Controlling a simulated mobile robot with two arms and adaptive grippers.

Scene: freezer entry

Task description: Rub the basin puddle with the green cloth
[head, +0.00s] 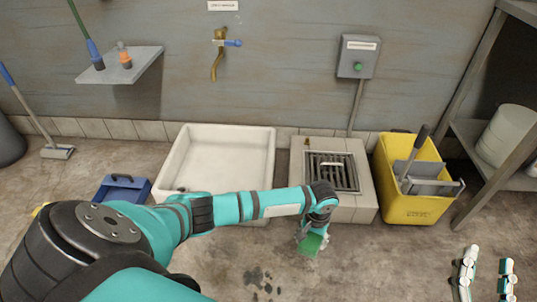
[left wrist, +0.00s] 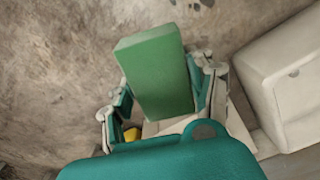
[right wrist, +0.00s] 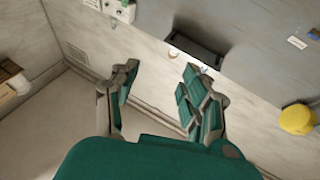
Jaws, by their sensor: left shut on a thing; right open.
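The green cloth (head: 312,244) is a thick, block-like pad held in my left gripper (head: 315,228), low in front of the grated drain block. In the left wrist view the cloth (left wrist: 158,70) sits between the fingers (left wrist: 165,98). The white basin (head: 266,165) stands on the floor against the wall, left of the left gripper. My left arm crosses its front edge and hides part of it. I cannot make out a puddle in the basin. My right gripper (head: 487,274) is open at the lower right, and empty in the right wrist view (right wrist: 160,85).
The drain block (head: 363,208) with its grate stands right of the basin. A yellow mop bucket (head: 408,212) and a metal shelf (head: 480,150) stand further right. A blue tray (head: 122,190) lies left of the basin. Dark wet spots (head: 262,281) mark the floor in front.

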